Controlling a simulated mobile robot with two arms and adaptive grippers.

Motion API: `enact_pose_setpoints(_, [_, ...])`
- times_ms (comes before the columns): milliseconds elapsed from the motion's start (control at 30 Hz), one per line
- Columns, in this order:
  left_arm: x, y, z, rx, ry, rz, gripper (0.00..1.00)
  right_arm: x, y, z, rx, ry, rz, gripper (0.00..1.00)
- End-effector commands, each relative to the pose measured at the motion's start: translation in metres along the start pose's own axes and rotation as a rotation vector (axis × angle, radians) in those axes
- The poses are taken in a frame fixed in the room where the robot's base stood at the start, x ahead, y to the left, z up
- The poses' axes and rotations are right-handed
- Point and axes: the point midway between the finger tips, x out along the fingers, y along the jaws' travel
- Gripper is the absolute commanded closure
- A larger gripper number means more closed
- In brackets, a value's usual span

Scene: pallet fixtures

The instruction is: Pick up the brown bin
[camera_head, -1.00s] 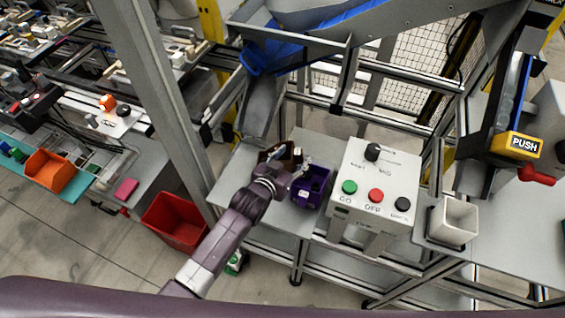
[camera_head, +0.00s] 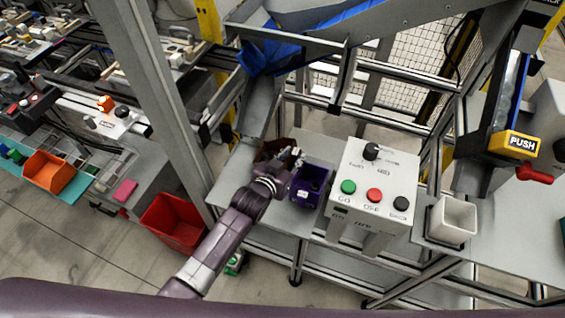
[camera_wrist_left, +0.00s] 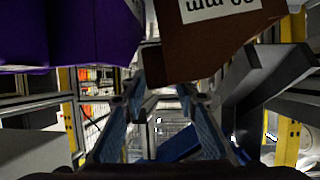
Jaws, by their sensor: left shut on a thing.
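The brown bin (camera_head: 270,148) stands on the grey shelf below the chute in the head view, partly hidden behind my left gripper (camera_head: 294,158). In the left wrist view the brown bin (camera_wrist_left: 218,45) fills the upper middle, tilted in the picture, with a white label on its face. My left gripper (camera_wrist_left: 165,95) is shut on the bin's edge there. A purple bin (camera_head: 309,187) stands right beside it and also shows in the left wrist view (camera_wrist_left: 65,35). My right gripper is not in view.
A control box (camera_head: 375,185) with green, red and black buttons stands to the right of the purple bin. A metal chute (camera_head: 262,108) comes down just behind the brown bin. A red crate (camera_head: 175,222) is on the floor at left. A white container (camera_head: 453,220) stands farther right.

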Motion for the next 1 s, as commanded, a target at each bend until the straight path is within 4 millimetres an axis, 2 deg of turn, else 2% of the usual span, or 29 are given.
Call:
enact_pose_setpoints(267, [-0.003,-0.001,-0.004,0.005,0.006,-0.001,1.00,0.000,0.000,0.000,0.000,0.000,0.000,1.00])
enact_pose_setpoints(467, [-0.016,-0.001,-0.010,0.004,0.007,-0.001,1.00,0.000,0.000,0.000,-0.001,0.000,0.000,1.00])
enact_pose_setpoints(767, [-0.059,-0.001,-0.013,0.003,0.004,-0.001,1.00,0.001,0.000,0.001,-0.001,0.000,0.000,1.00])
enact_pose_setpoints(1000, [-0.102,-0.001,-0.016,0.003,0.003,-0.001,1.00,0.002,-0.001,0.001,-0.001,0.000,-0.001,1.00])
